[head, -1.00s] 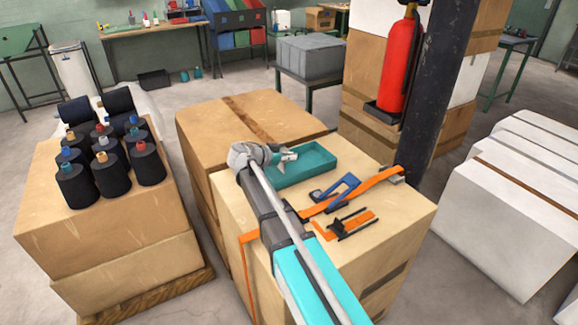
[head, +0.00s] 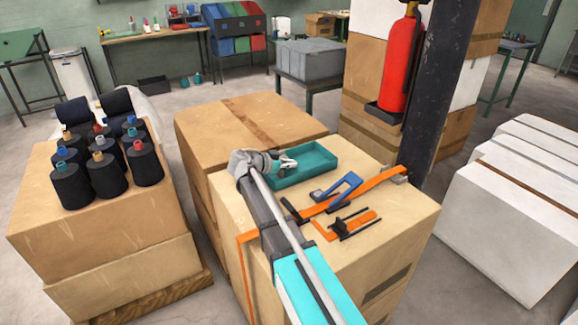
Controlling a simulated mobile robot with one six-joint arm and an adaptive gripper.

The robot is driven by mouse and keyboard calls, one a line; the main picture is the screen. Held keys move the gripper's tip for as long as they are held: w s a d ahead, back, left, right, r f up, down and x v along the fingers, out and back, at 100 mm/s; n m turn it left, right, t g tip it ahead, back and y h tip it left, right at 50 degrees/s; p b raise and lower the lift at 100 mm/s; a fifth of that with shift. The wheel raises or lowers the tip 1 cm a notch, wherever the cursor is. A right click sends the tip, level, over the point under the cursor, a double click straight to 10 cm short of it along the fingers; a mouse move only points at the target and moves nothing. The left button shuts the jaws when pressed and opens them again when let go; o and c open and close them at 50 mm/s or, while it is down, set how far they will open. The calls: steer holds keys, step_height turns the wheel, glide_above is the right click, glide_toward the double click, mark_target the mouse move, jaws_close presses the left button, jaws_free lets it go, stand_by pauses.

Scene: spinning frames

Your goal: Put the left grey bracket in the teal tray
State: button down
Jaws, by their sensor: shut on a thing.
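The teal tray (head: 318,166) lies on the far part of the front cardboard box. My gripper (head: 285,163) is at the tray's left end, over or just inside its rim; I cannot tell which. It is shut on a small pale grey piece (head: 289,163), which looks like the grey bracket. The piece is small and partly hidden by the fingers, so its shape is unclear. My arm crosses the box top and hides part of its left side.
Orange and black clamps (head: 345,224), a blue tool (head: 346,190) and an orange strap (head: 380,184) lie right of my arm. A red fire extinguisher (head: 400,65) is on a dark post. Thread cones (head: 105,170) stand on the left box. The front right box top is clear.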

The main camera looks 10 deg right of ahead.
steer(key=shift+f, duration=0.2)
steer(key=shift+s+b, duration=0.1)
steer(key=shift+b, duration=0.25)
